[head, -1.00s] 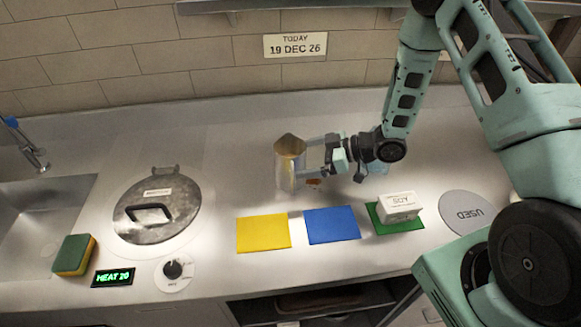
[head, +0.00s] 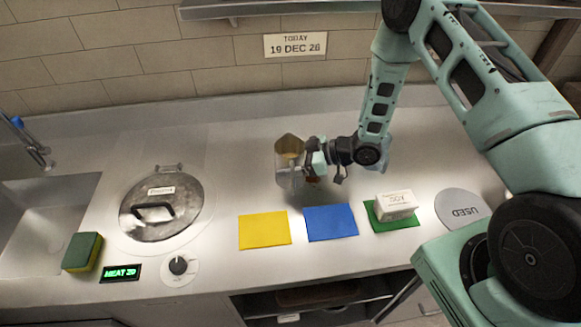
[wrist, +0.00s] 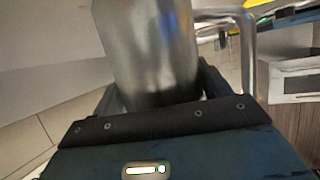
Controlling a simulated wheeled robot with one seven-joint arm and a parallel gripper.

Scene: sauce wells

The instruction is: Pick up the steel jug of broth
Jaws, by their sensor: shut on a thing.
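The steel jug (head: 288,178) is upright towards the back middle of the counter, with brownish contents showing at its open top. My gripper (head: 303,160) is at its right side, shut on it. In the wrist view the jug's shiny body (wrist: 152,45) fills the space between my two fingers (wrist: 160,92), and its bent metal handle (wrist: 248,50) stands out to the right. I cannot tell whether the jug's base still touches the counter.
A yellow mat (head: 264,231), a blue mat (head: 331,223) and a green mat (head: 385,223) bearing a white box (head: 396,206) lie in front. A lidded pot (head: 160,205) is left, a grey "USED" disc (head: 462,210) right. The counter left of the jug is clear.

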